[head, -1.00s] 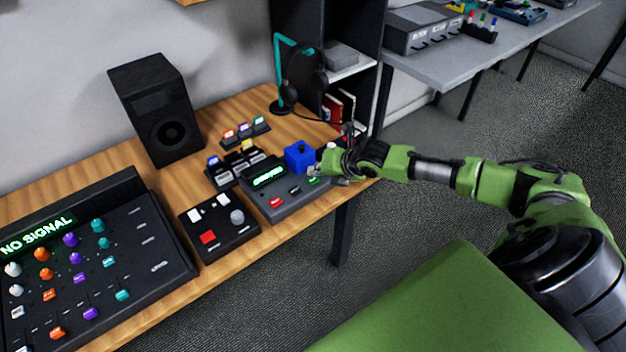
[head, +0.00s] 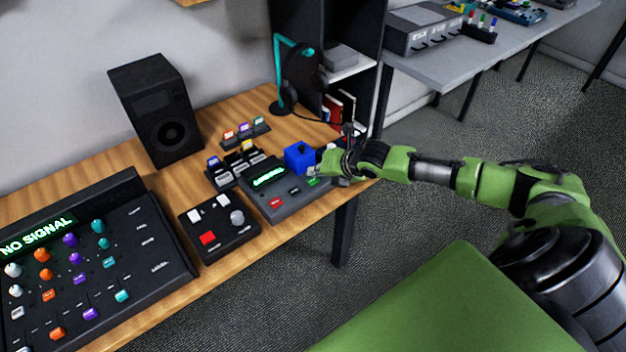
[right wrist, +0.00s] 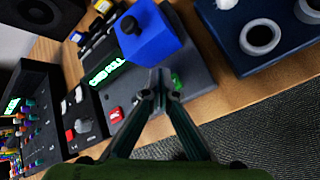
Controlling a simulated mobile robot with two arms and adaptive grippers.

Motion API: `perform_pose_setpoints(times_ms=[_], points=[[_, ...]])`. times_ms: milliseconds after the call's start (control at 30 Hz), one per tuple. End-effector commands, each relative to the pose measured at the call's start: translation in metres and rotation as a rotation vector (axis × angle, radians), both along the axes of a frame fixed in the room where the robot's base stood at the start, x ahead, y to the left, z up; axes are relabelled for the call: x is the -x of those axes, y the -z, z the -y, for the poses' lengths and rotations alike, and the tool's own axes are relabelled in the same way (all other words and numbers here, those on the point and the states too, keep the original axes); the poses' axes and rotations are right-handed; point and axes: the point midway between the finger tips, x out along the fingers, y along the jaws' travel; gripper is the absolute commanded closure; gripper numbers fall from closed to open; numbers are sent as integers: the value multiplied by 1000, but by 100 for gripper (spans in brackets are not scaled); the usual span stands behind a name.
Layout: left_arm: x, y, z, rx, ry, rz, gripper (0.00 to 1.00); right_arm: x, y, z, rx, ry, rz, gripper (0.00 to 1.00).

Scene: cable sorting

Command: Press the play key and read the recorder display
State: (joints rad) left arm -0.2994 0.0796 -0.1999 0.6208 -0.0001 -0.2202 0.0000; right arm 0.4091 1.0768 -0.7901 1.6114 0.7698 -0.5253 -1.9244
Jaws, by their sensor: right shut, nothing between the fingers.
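The grey recorder (head: 290,202) sits on the wooden desk, with a lit green display (head: 268,177). The display also shows in the right wrist view (right wrist: 107,72); its lettering is too small and tilted to read surely. A red key (head: 275,202) and a green key (head: 312,181) are on its front part. In the right wrist view the red key (right wrist: 115,113) is left of my fingers and the green key (right wrist: 177,80) is just beyond their tips. My right gripper (right wrist: 160,88) is shut and empty, over the recorder's key area; contact cannot be told. My left gripper is out of view.
A blue block (head: 299,156) with a dark knob stands close behind the keys. A black button box (head: 222,240) is left of the recorder, and a mixer (head: 150,215) reading NO SIGNAL lies farther left. A headphone stand (head: 279,75) is behind.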

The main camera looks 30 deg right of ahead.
Motion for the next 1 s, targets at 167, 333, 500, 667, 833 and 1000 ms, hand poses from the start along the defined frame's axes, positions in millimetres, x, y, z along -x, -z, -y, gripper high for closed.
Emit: perform_pose_setpoints(times_ms=[167,333,500,667,833,1000], points=[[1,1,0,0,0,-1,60,0,6,0,1,1,-1,100],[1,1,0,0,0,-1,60,0,8,0,0,0,0,100],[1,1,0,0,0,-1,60,0,8,0,0,0,0,100],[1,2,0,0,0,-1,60,0,9,0,0,0,0,100],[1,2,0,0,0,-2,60,0,10,0,0,0,0,100],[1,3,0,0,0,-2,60,0,12,0,0,0,0,100]])
